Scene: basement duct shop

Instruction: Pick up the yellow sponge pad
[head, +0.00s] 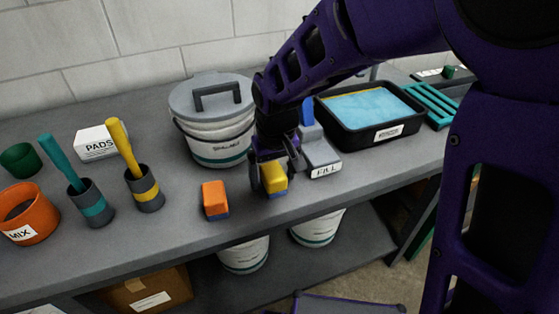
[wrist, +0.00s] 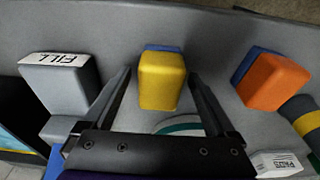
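The yellow sponge pad (head: 273,177) with a blue base stands near the front edge of the bench. In the wrist view the yellow pad (wrist: 162,80) sits between the two dark fingers. My gripper (head: 272,180) is low at the bench, with its fingers on either side of the pad. In the wrist view my gripper (wrist: 160,88) is open, and a gap shows between each finger and the pad. The pad's lower part is partly hidden in both views.
An orange sponge pad (head: 215,199) stands just left of the yellow one. The grey FILL block (head: 319,156) is close on the right. A lidded bucket (head: 216,130) stands behind, and a black tray (head: 394,134) is to the right. The bench front edge is close.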

